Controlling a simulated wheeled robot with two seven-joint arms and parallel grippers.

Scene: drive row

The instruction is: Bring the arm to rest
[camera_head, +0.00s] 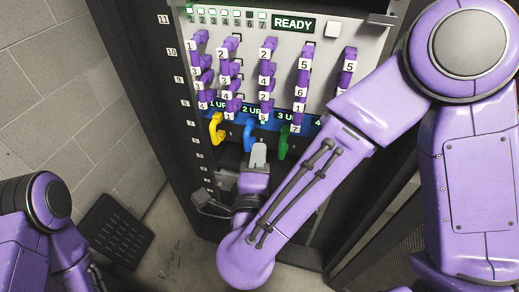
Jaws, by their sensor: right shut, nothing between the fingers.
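My right arm reaches in from the right across the front of a rack. Its gripper (257,157) is shut and empty, just below a row of coloured handles on the panel. The gripper looks close to the blue handle (250,133); I cannot tell whether they touch. My left arm (45,225) is folded low at the left edge, and its gripper does not show.
The rack panel (320,62) holds rows of numbered purple handles and a READY sign (294,24). A yellow handle (217,129) and a green handle (284,143) flank the blue one. A block wall (60,90) stands left; a dark floor grate (116,231) lies below.

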